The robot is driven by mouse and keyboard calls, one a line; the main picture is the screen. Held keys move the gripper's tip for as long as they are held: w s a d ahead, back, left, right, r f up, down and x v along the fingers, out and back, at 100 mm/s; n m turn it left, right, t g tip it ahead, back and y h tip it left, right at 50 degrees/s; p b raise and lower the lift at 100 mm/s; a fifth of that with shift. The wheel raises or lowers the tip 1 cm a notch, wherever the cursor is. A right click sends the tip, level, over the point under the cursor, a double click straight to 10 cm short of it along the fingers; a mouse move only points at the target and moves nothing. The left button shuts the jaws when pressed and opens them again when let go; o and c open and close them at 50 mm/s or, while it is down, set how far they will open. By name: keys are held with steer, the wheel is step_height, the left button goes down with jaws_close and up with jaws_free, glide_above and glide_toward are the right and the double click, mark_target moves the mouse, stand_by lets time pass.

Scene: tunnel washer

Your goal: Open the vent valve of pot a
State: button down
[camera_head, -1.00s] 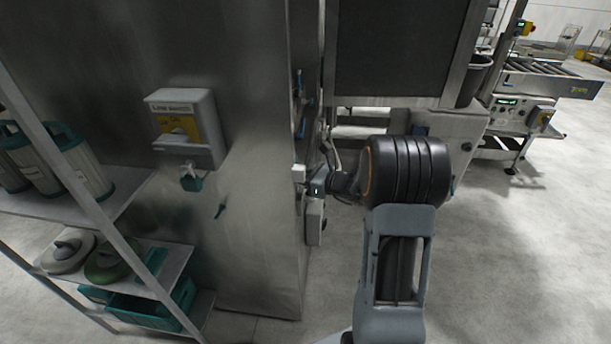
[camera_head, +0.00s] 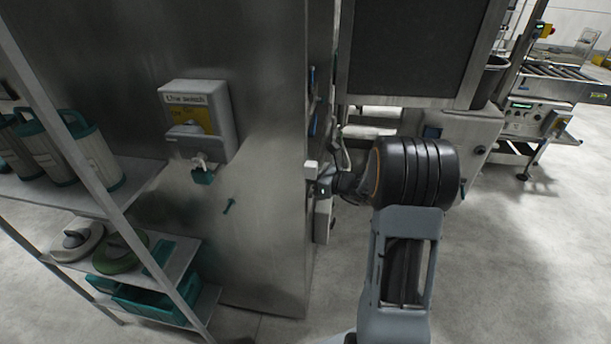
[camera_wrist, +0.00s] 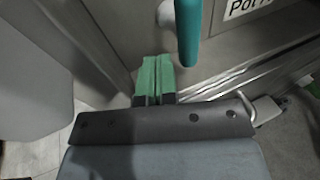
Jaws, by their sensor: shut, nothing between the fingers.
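My gripper (camera_wrist: 155,78) shows in the wrist view as two green fingers pressed together, with nothing between them. A teal rounded handle (camera_wrist: 188,32) hangs down from the top edge, just right of and above the fingertips. It looks like a valve lever, but its pivot is out of view. A label beginning "Pot" (camera_wrist: 245,8) is on the panel to its right; its letter is cut off. In the head view my gripper (camera_head: 320,188) is at the right edge of the steel cabinet (camera_head: 265,235), where the lever cannot be made out.
A shelf rack (camera_head: 75,200) with canisters, lids and a teal crate stands at left. Other machinery (camera_head: 450,125) stands behind my arm. The floor at right is clear.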

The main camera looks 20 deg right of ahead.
steer(key=p+v, duration=0.1)
steer(key=v, duration=0.9)
steer(key=shift+p, duration=0.4)
